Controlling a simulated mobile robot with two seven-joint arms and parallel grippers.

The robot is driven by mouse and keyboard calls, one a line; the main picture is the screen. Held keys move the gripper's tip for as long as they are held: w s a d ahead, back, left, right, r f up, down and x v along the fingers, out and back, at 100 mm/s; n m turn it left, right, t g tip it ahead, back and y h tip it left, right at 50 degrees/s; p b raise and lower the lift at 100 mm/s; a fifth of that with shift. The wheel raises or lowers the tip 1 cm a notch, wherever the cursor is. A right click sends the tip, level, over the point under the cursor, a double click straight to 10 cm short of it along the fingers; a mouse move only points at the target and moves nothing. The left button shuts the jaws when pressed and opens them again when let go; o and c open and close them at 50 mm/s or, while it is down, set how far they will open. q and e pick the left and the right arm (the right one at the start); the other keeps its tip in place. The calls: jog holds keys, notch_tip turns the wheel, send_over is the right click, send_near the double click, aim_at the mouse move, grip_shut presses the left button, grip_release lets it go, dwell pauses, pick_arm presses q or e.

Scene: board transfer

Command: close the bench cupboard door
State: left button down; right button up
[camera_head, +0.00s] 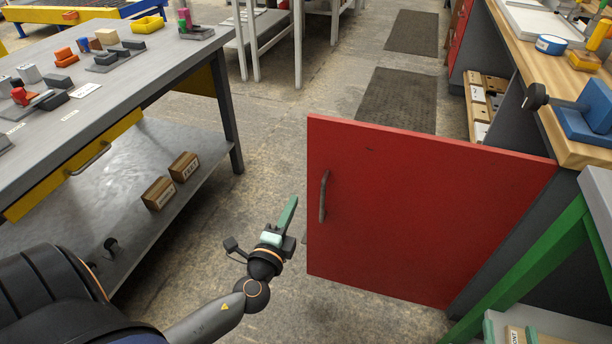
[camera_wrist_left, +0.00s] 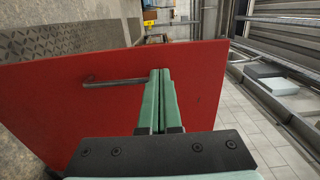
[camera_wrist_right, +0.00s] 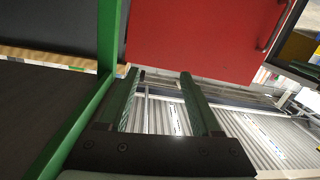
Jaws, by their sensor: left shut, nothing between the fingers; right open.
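The red cupboard door (camera_head: 420,210) stands wide open, swung out from the wooden-topped bench (camera_head: 585,155) at the right. Its dark bar handle (camera_head: 323,196) is near the free edge. My left gripper (camera_head: 292,202) is shut and empty, just left of that free edge in the head view. In the left wrist view, the shut fingers (camera_wrist_left: 161,72) overlap the door (camera_wrist_left: 110,100) near one end of the handle (camera_wrist_left: 115,83); I cannot tell whether they touch. My right gripper (camera_wrist_right: 158,75) is open and empty, with the door (camera_wrist_right: 190,40) beyond its fingertips in the right wrist view.
A green-framed stand (camera_head: 535,265) is at the lower right, close to the door's hinge side. A grey workbench (camera_head: 150,60) with small parts and a lower shelf (camera_head: 120,185) is on the left. The floor between is clear, with dark mats (camera_head: 397,95) behind the door.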

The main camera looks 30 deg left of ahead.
pick_arm(q)
send_near(310, 166)
jog(key=x, duration=0.5)
jog(key=shift+x, duration=0.9)
pick_arm(e)
jog(key=f, duration=0.1)
jog(key=f+g, duration=0.1)
jog(key=shift+s+f, duration=0.2)
jog(key=shift+f, duration=0.15)
pick_arm(q)
jog(key=shift+w+a, duration=0.1)
jog(key=shift+w, duration=0.05)
pick_arm(e)
jog(key=shift+r, duration=0.1)
